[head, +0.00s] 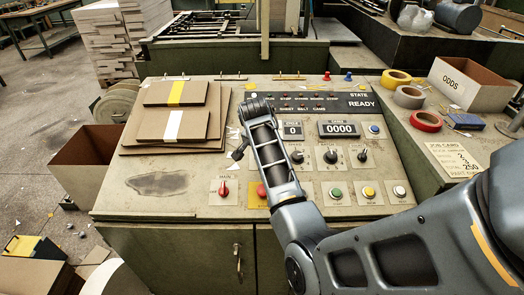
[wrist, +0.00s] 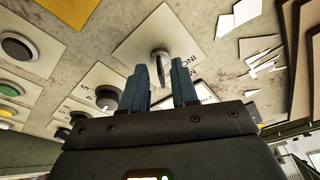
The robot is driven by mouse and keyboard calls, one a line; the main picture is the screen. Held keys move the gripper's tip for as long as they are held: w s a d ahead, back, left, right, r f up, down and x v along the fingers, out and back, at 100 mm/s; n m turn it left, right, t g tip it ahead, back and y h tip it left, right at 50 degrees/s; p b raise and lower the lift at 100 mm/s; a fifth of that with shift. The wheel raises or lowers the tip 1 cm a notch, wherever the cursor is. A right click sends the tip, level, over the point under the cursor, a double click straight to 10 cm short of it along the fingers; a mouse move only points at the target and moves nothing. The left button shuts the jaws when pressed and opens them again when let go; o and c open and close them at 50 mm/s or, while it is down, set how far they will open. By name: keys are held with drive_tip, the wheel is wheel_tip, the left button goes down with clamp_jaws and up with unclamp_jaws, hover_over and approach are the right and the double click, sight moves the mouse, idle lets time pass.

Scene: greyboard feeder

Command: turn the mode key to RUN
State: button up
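The mode key (wrist: 160,54) stands out from a pale label plate (wrist: 148,33) in the wrist view. The plate's lettering is upside down there and only partly readable; it seems to include "INCH". My gripper (wrist: 162,66) is open, with its two blue fingers apart. The key lies in line with the gap between the fingertips, and I see bare space on both sides of it. I cannot tell how deep it is between them. In the head view my gripper (head: 238,151) is over the panel's left-middle part, and I cannot make out the key.
The sloped control panel (head: 150,205) carries a red MAIN knob (head: 224,189), several selector knobs and push buttons to the right, and a READY display (head: 362,103). Stacked greyboard (head: 145,127) lies left of my gripper. Paper scraps (wrist: 262,62) lie near the key.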

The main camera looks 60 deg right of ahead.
drive_tip(key=shift+r, duration=0.15)
drive_tip(key=w+v, duration=0.1)
drive_tip(key=v, duration=0.6)
drive_tip(key=shift+s+r+b, duration=0.3)
drive_tip(key=shift+s+b, duration=0.15)
drive_tip(key=shift+s, duration=0.05)
drive_tip(key=shift+a, duration=0.15)
